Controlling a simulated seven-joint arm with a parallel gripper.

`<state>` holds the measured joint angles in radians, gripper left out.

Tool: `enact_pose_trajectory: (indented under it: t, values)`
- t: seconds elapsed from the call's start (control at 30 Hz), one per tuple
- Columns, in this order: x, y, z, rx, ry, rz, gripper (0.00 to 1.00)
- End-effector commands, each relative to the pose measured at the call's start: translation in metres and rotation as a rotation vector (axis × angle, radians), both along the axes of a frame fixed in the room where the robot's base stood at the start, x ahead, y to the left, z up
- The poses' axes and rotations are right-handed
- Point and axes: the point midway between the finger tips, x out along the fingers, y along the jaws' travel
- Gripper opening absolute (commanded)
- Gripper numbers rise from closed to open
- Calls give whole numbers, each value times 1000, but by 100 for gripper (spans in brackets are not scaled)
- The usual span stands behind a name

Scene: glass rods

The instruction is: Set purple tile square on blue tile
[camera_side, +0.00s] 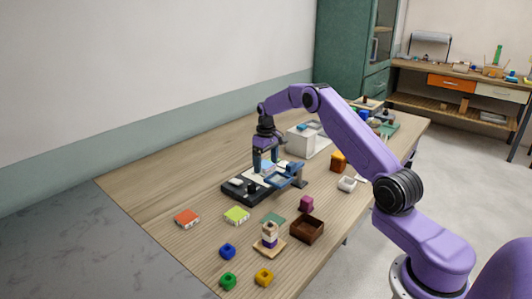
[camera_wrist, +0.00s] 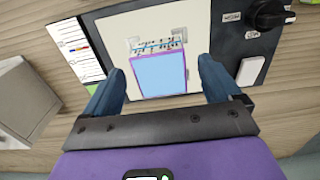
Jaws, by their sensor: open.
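My gripper (camera_wrist: 158,85) is open, with its two blue fingers apart. In the side view my gripper (camera_side: 266,168) is low over a dark-framed device on the table. Between the fingers in the wrist view is a light-blue square with a thin purple border (camera_wrist: 160,75), over the device's pale plate (camera_wrist: 115,45). There is a gap between each finger and the square. I cannot tell whether this is one tile or two stacked. In the side view the fingers partly hide this spot.
The device has a black knob (camera_wrist: 270,14) at right in the wrist view. A blue fixture (camera_side: 286,176) stands close to the gripper's right. Orange-red (camera_side: 187,218) and yellow-green (camera_side: 236,215) tiles, a brown box (camera_side: 306,230) and small coloured blocks lie nearer. Bare wood is at left.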

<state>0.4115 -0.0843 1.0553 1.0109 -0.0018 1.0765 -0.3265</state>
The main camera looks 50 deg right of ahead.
Motion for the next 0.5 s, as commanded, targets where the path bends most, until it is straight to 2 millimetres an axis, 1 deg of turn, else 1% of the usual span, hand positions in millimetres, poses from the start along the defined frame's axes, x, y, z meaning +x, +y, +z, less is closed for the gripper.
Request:
enact_pose_trajectory:
  t: [0.17, 0.5]
  values:
    - [1, 0, 19, -1, -4, 0, 91]
    - [1, 0, 90, -2, -7, 0, 91]
